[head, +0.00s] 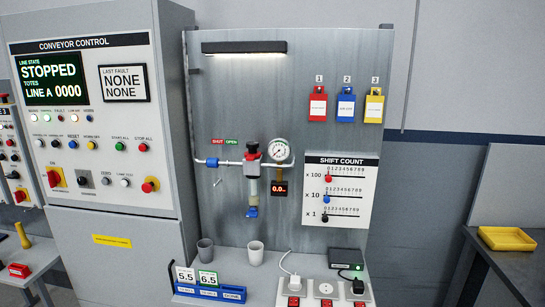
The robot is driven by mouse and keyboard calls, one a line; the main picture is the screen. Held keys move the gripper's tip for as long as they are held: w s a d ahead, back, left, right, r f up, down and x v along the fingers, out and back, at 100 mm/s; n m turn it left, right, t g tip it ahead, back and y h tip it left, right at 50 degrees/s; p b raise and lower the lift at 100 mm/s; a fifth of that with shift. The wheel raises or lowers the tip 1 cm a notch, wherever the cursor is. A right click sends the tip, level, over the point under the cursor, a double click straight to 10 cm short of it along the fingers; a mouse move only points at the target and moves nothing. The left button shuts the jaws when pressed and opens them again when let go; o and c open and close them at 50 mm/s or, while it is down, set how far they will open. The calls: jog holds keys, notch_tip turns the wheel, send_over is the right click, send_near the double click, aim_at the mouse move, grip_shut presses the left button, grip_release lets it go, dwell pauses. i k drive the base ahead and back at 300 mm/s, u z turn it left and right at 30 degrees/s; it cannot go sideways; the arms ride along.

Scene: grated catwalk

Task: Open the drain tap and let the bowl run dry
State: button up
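An air filter unit with a red top (252,150) is mounted on the grey metal panel. Its bowl (253,190) hangs below the top and looks pale; I cannot make out any liquid level. A small blue drain tap (252,212) is at the bowl's bottom end; I cannot tell its position. A grey cup (205,252) and a paler cup (256,254) stand on the ledge below, the paler one roughly under the tap. My gripper is not in view.
A blue valve handle (213,162) sits on the pipe under SHUT and OPEN labels. A round gauge (278,151) and a small red-digit display (279,189) are right of the bowl. A power strip (325,292) and blue card holder (210,290) occupy the ledge front.

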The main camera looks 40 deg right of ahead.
aim_at(253, 212)
jog(key=z, duration=0.85)
jog(key=k, duration=1)
jog(key=i, duration=0.85)
